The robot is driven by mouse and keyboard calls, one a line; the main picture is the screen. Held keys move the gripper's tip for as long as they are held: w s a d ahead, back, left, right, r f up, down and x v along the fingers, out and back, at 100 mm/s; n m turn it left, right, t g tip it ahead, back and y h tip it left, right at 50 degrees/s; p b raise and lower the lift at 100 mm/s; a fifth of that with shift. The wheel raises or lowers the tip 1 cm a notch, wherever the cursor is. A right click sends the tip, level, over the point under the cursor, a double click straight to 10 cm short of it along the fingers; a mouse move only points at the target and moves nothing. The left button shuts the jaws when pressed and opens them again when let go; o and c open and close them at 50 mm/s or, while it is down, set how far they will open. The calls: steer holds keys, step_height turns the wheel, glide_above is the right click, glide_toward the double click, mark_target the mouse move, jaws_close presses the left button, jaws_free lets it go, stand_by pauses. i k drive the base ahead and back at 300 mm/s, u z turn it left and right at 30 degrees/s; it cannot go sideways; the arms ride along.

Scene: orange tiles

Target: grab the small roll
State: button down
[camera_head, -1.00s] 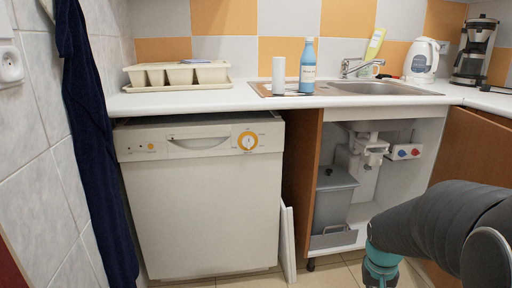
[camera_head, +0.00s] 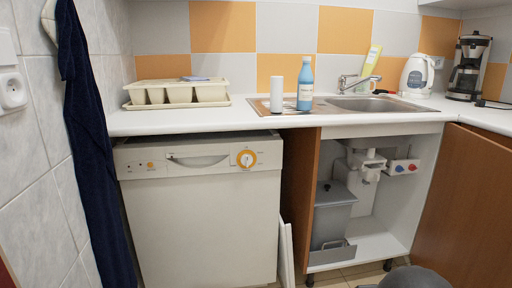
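The small roll (camera_head: 277,94) looks like a white upright cylinder. It stands on the left drainboard part of the sink, close to the left of a blue bottle (camera_head: 305,84). My gripper is not in view. Only a dark grey part of my arm shows at the bottom right edge, well below and in front of the counter. Nothing hides the roll.
A cream dish tray (camera_head: 176,103) stands on the counter (camera_head: 200,121) at the left. The sink (camera_head: 375,104), a white kettle (camera_head: 417,76) and a coffee maker (camera_head: 467,68) are to the right. An open cabinet with a grey bin (camera_head: 332,212) is below; its brown door (camera_head: 298,185) stands out beside the dishwasher (camera_head: 205,215).

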mark_target(277, 82)
steer(key=z, duration=0.5)
steer(key=k, duration=0.6)
steer(key=z, duration=0.95)
steer(key=i, duration=1.2)
steer(key=u, duration=0.85)
steer(key=i, duration=0.4)
steer(key=u, duration=0.45)
